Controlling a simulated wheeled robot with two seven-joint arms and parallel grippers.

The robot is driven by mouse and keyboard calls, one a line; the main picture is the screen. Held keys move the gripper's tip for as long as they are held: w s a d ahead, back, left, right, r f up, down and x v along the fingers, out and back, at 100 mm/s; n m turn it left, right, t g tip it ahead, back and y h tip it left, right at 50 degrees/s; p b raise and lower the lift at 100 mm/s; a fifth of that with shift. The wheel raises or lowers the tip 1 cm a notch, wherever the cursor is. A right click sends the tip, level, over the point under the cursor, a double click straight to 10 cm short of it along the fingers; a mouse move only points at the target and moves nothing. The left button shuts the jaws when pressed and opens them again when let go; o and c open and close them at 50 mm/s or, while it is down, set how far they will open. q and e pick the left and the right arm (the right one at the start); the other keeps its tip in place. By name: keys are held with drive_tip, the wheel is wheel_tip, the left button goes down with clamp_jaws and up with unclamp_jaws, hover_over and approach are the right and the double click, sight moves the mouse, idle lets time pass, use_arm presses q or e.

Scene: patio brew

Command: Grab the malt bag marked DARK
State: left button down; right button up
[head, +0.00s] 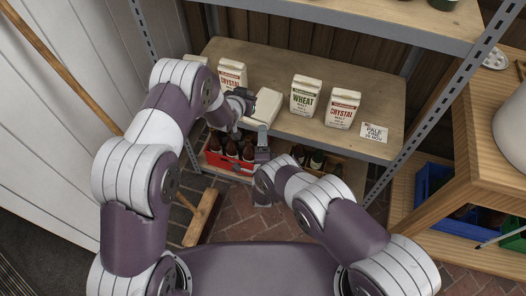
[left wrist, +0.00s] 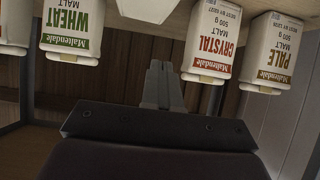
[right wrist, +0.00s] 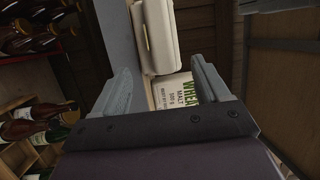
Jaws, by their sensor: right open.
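No bag in view shows a readable DARK label. A cream bag (head: 267,106) lies flat on the shelf, its label hidden; it also shows in the left wrist view (left wrist: 150,8) and the right wrist view (right wrist: 156,38). Upright are a WHEAT bag (head: 305,97), a CRYSTAL bag (head: 343,108) to its right and another CRYSTAL bag (head: 232,73) at left. My left gripper (head: 243,102) is just left of the lying bag, its fingers (left wrist: 160,84) together and empty. My right gripper (head: 263,140) is open below the lying bag at the shelf's front edge, apart from it.
The wooden shelf (head: 395,95) has grey metal posts. Below are a red crate (head: 213,160) of bottles and more bottles (head: 317,160). A PALE bag (left wrist: 273,52) shows in the left wrist view. A wooden table (head: 440,190) stands right.

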drive_tip(key=shift+w+r, duration=0.15)
drive_tip(key=shift+w, duration=1.15)
drive_tip(key=c, duration=1.2)
drive_tip(key=shift+c, duration=0.2)
use_arm(q)
drive_tip(key=shift+r, duration=0.6)
drive_tip(key=v, duration=1.2)
